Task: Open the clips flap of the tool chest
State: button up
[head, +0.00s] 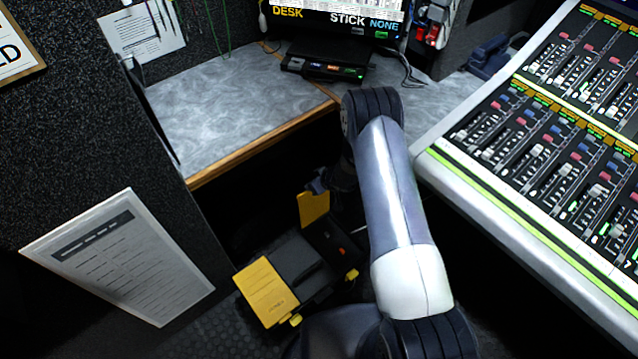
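The black tool chest (298,262) stands low on the floor, below the desk. One yellow flap (266,291) lies flat on its near left part; its small lettering is too small to read. A second yellow panel (314,208) stands upright at the back of the chest, beside an open dark compartment with a small orange-red thing (340,251) in it. I cannot tell which flap is the clips flap. My gripper (318,187) is dark and small, just above the upright panel's top edge. Whether it touches the panel, and its finger opening, I cannot tell. My arm hides the chest's right surroundings.
The grey desk (235,95) with a wooden edge overhangs behind the chest. A mixing console (550,160) fills the right side. A dark partition with a hanging paper sheet (118,255) stands at the left. Dark floor (205,330) shows free at the chest's near left.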

jog(key=shift+w+a+r, duration=0.15)
jog(key=shift+w+r, duration=0.15)
jog(key=o, duration=1.4)
jog(key=shift+s+f, duration=0.15)
jog(key=shift+s, duration=0.05)
jog(key=p+v, duration=0.1)
jog(key=v, duration=0.9)
jog(key=shift+s+d+r, duration=0.2)
jog(key=shift+r, duration=0.1)
